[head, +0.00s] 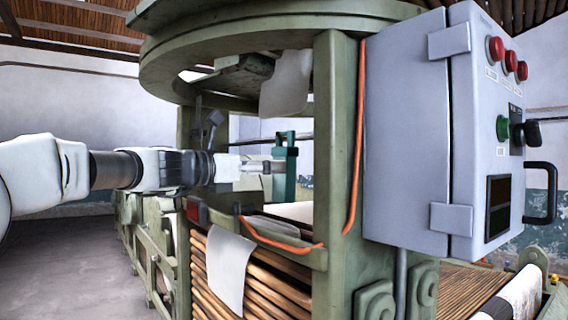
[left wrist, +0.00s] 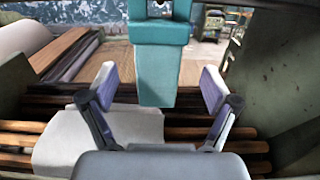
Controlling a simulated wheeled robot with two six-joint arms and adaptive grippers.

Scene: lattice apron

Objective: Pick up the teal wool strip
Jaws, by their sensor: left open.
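The teal wool strip (left wrist: 160,72) hangs down in the left wrist view, with its lower end between my spread fingers. Whether it touches either finger I cannot tell; gaps show on both sides. In the head view, a teal piece (head: 290,182) shows just past my left gripper (head: 268,166), inside the green frame. My left gripper, seen from behind in the left wrist view (left wrist: 160,85), is open, one finger on each side of the strip. My right gripper is in neither view.
A green machine frame (head: 335,180) stands around the reach, with a grey control box (head: 415,130) on its right. An orange cable (head: 357,150) runs down the post. A pale cloth (head: 230,268) drapes over wooden slats (head: 275,284) below.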

